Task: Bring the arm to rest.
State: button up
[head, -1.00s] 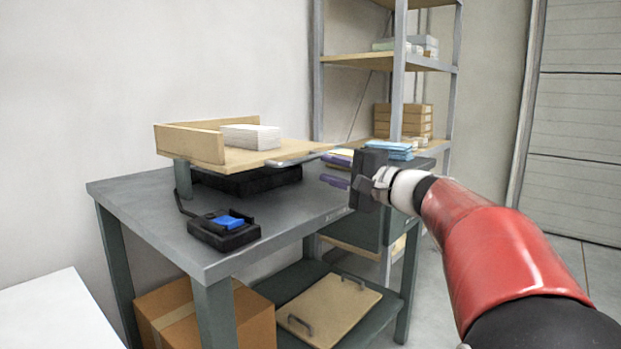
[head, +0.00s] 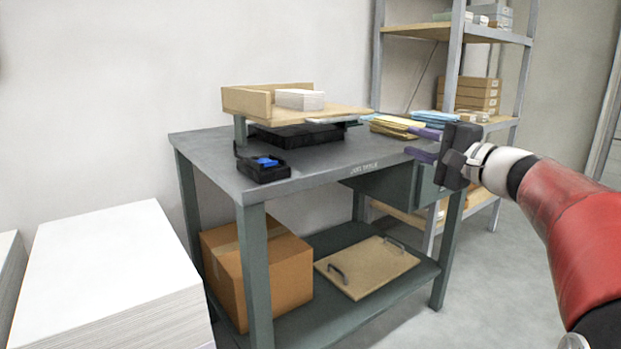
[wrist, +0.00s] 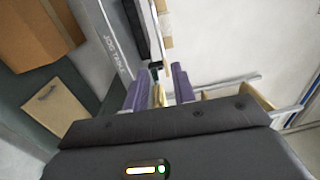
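My gripper (head: 411,141) is in the right half of the head view, with a dark body and two purple fingers. The fingers stand apart with nothing seen held between them. The arm is stretched out from the right edge, and the gripper shows in front of the right end of the grey table (head: 205,148). In the wrist view the two purple fingers (wrist: 158,72) are also apart. Something yellow shows in the gap, seemingly the yellow stack beyond.
On the table are a wooden platform with a white stack (head: 300,99), a black device with a blue top (head: 263,168) and yellow stacks (head: 398,127). A carton (head: 275,270) sits below. Shelving (head: 452,80) stands behind; a white paper pile (head: 110,255) is front left.

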jog(key=s+a+f+n+g+h+p, duration=0.4)
jog(key=s+a+f+g, duration=0.45)
jog(key=s, duration=0.55)
jog(key=s+d+f+n+h+p, duration=0.1)
jog(key=s+f+n+h+p, duration=0.1)
jog(key=s+f, duration=0.3)
jog(key=s+d+f+n+g+h+p, duration=0.1)
jog(key=s+f+n+h, duration=0.3)
jog(key=s, duration=0.7)
notch_tip(320, 180, down, 2)
jog(key=shift+s+d+f+n+h+p, duration=0.1)
jog(key=shift+s+d+n+h+p, duration=0.15)
jog(key=shift+d+n+h+p, duration=0.35)
